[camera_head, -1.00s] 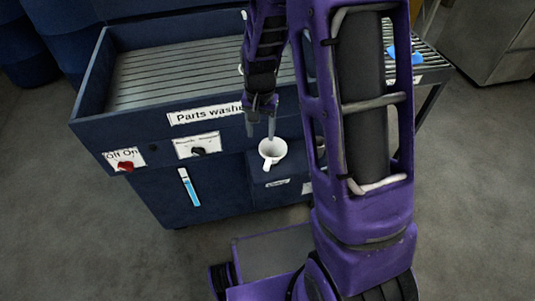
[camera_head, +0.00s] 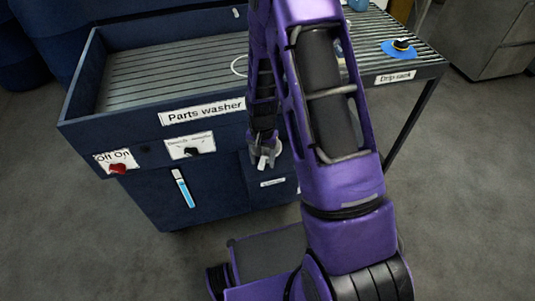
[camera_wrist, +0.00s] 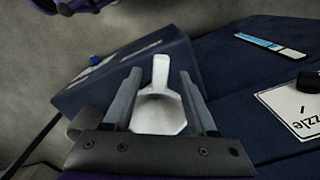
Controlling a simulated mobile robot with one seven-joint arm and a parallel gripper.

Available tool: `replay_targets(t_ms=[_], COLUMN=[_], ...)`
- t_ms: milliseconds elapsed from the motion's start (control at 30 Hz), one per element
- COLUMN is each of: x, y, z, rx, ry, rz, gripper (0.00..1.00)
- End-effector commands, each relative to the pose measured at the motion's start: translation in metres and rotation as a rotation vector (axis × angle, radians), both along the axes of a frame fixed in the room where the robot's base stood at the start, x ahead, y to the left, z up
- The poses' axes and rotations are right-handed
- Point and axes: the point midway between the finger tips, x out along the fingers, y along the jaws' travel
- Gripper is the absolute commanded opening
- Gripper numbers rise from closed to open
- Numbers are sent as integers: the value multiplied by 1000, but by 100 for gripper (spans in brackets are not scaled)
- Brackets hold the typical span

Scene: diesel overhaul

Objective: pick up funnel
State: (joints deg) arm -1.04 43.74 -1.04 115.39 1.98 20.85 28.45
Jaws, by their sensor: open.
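The white funnel (camera_head: 277,149) is at the dark blue box on the front of the parts washer (camera_head: 160,190). In the wrist view the funnel (camera_wrist: 158,112) shows its wide bowl near the palm and its narrow handle or spout pointing away. My gripper (camera_wrist: 160,76) is open, with one grey finger on each side of the funnel and thin gaps between. In the head view my gripper (camera_head: 263,158) is at the funnel and partly covers it. I cannot tell whether the fingers touch it.
The washer's front carries a red knob (camera_head: 117,168), a black knob (camera_head: 192,152) and a blue gauge strip (camera_head: 183,187). The drip rack (camera_head: 440,62) at right holds a blue disc (camera_head: 388,50) with a black part. The floor right of the washer is clear.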

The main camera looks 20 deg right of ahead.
Motion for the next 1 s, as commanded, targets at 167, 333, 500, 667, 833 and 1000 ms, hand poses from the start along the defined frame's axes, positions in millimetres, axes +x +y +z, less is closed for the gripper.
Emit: replay_targets(t_ms=[167,333,500,667,833,1000], x=[4,4,4,4,4,4], y=[-3,-3,-3,-3,-3,-3], z=[-28,-37,-36,-36,-36,-36], rx=[0,1,0,0,0,0], ry=[2,1,0,0,0,0], rz=[0,0,0,0,0,0], gripper=[57,57,57,30,0,0])
